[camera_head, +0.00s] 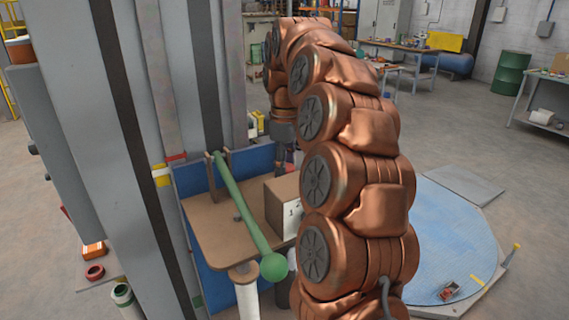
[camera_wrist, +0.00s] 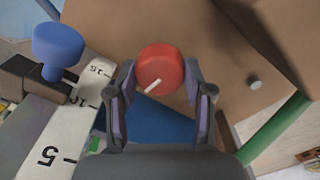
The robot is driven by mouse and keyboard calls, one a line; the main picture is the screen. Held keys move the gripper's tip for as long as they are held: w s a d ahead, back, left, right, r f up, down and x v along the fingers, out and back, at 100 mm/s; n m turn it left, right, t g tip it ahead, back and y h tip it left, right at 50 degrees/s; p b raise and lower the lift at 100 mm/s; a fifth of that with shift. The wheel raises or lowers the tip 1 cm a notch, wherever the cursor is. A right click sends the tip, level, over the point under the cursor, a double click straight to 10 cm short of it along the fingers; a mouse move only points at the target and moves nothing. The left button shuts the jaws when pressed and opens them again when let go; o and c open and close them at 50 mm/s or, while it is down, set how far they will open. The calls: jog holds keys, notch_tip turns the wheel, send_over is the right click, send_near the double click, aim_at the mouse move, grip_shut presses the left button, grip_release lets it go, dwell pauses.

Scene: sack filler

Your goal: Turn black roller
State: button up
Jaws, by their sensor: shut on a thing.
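My gripper (camera_wrist: 161,85) has its two fingers on either side of a red round knob (camera_wrist: 160,66) and is shut on it. The knob has a white pointer line aimed down and left. In the head view my gripper is mostly hidden behind my copper arm, above the brown board (camera_head: 212,228). No black roller is clearly seen. A dark shape (camera_head: 283,293) shows below the board's front edge, beside a pale roller (camera_head: 244,290); I cannot tell what it is.
A green lever (camera_head: 243,208) with a ball end crosses the board. A box (camera_head: 283,210) stands right of it. In the wrist view, a blue knob (camera_wrist: 58,45) on a black slider sits by a white numbered scale (camera_wrist: 50,150), and a grey peg (camera_wrist: 254,82) sticks up.

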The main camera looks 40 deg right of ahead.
dwell(0.5)
jog(key=o, duration=1.2)
jog(key=shift+c, duration=0.2)
